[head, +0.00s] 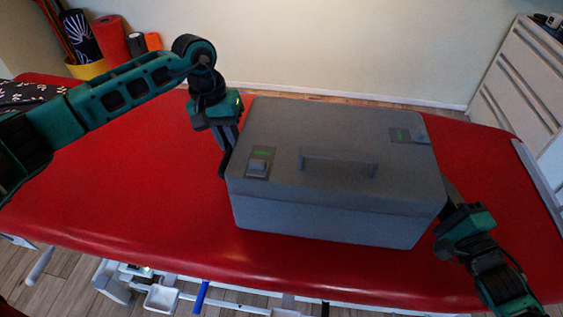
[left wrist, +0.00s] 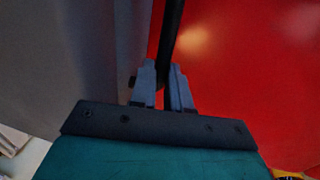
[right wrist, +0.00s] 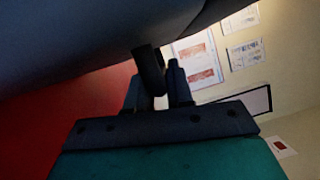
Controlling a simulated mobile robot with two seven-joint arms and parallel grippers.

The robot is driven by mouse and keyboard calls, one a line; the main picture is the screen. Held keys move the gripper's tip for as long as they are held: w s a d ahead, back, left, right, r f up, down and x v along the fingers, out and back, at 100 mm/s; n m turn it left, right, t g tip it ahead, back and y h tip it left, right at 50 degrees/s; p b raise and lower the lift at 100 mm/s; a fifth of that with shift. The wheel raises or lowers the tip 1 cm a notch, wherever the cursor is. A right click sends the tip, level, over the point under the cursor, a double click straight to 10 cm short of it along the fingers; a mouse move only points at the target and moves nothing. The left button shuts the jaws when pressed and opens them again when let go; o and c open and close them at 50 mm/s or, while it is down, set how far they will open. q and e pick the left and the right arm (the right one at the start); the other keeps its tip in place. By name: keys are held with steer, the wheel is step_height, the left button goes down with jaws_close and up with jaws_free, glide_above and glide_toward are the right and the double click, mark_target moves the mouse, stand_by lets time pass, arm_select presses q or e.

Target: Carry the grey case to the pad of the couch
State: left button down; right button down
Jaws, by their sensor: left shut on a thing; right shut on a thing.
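The grey case (head: 320,130) is a large closed box, with a top handle and two green-marked latches, upright over the red pad of the couch (head: 130,195). I cannot tell whether its underside touches the pad. My left gripper (head: 226,160) is at the case's left side, shut on a dark bar-like side handle (left wrist: 172,30). The case's side wall (left wrist: 100,50) fills the left of the left wrist view. My right gripper (head: 449,195) is at the right side, shut on a dark handle (right wrist: 148,68) there; its fingertips are partly hidden in the head view.
A patterned dark cloth (head: 28,94) lies at the pad's left end. A white drawer cabinet (head: 520,85) stands at the right. Rolled mats (head: 112,40) stand in a yellow holder at the back left. The pad is bare left of the case.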

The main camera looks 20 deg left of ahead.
arm_select(q)
steer(key=shift+f, duration=0.15)
arm_select(e)
steer(key=shift+f, duration=0.1)
